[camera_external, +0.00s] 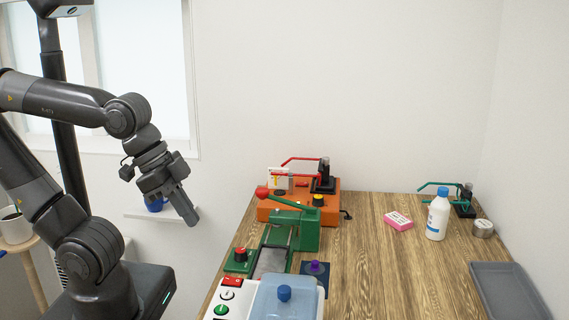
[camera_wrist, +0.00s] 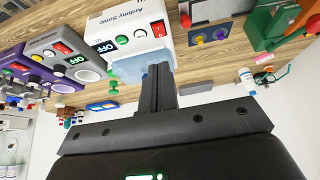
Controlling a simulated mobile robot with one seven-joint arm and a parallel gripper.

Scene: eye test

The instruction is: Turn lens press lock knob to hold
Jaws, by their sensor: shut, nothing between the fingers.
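A green press (camera_external: 309,232) with a red-balled lever (camera_external: 263,192) stands near the table's left side. A small green box with a red knob (camera_external: 240,253) sits at its left, and a dark blue block with a purple knob (camera_external: 316,267) at its right. The purple knob also shows in the wrist view (camera_wrist: 198,40). I cannot tell which knob is the lens press lock, nor read any hold mark. My gripper (camera_external: 193,220) is shut and empty, pointing down in the air left of the table, apart from every knob. Its fingers show in the wrist view (camera_wrist: 158,72).
A white machine with a blue lid (camera_external: 284,302) stands at the table's front. An orange device (camera_external: 270,210) is behind the press. A pink box (camera_external: 398,221), a white bottle (camera_external: 438,215) and a grey tray (camera_external: 508,290) are at right. The table's middle right is clear.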

